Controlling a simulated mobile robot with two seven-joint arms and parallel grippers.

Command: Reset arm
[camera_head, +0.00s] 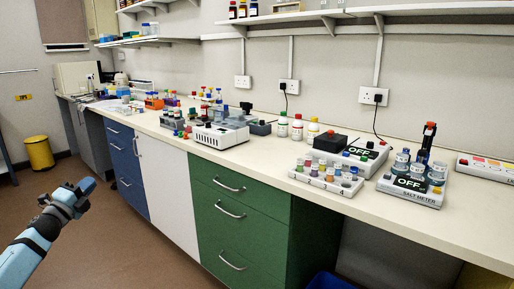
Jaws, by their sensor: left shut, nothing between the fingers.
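My left arm comes in from the lower left, light blue and black. My left gripper (84,187) is at its end, over the floor in front of the blue drawers and well apart from the bench. Its fingers are small in the view; they are shut with nothing between them. My right gripper is not in view.
The long bench (245,158) holds several vial racks, bottles and devices. A salt meter (410,192) and a numbered vial tray (325,184) stand at the right. Green drawers (235,225) are below. A yellow bin (39,153) stands at the left. The floor around the gripper is clear.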

